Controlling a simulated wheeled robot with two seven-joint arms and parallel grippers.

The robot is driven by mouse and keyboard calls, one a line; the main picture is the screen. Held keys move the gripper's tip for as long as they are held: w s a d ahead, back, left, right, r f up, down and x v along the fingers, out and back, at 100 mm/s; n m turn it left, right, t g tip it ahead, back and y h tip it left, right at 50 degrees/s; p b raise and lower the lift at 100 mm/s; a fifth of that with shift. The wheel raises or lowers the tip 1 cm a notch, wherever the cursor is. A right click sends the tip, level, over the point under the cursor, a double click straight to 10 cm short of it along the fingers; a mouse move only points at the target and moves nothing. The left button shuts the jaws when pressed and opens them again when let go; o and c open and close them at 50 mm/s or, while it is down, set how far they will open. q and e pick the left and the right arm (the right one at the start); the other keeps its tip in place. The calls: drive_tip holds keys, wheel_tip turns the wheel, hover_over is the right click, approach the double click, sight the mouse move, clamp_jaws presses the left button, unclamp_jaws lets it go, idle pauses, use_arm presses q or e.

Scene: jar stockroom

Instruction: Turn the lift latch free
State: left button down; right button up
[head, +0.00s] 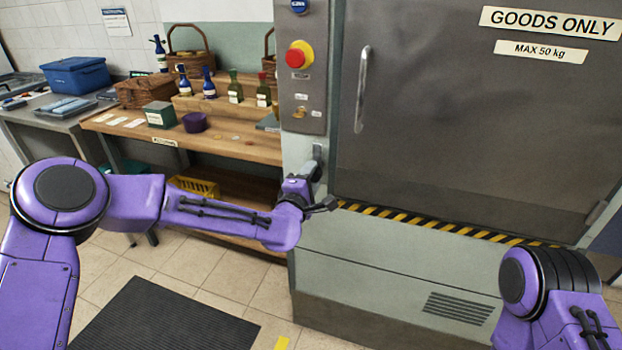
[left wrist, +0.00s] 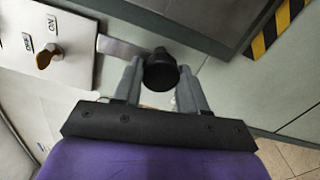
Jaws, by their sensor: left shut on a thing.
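The lift latch (head: 317,153) is a small grey lever on the grey frame beside the lift door (head: 440,130), below the control panel. In the left wrist view the latch ends in a round black knob (left wrist: 160,71), with a flat grey bar (left wrist: 121,47) running left from it. My left gripper (head: 314,178) is at the latch; in the left wrist view its two grey fingers are shut on the knob, one on each side. The lift door looks closed. The fingers partly hide the latch in the head view. My right gripper is out of view.
The control panel (head: 302,75) with a red button (head: 299,54) and a brass key switch (head: 299,112) is just above the latch. A wooden shelf (head: 240,146) with bottles and baskets stands left. A yellow-black strip (head: 430,223) runs below the door.

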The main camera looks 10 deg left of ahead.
use_arm(q)
drive_tip(key=c, duration=0.6)
unclamp_jaws()
drive_tip(key=s, duration=0.3)
drive_tip(key=s+a+b, duration=0.1)
drive_tip(key=s, duration=0.3)
drive_tip(key=s+a+b, duration=0.1)
drive_tip(key=s, duration=0.2)
drive_tip(key=shift+s, duration=0.15)
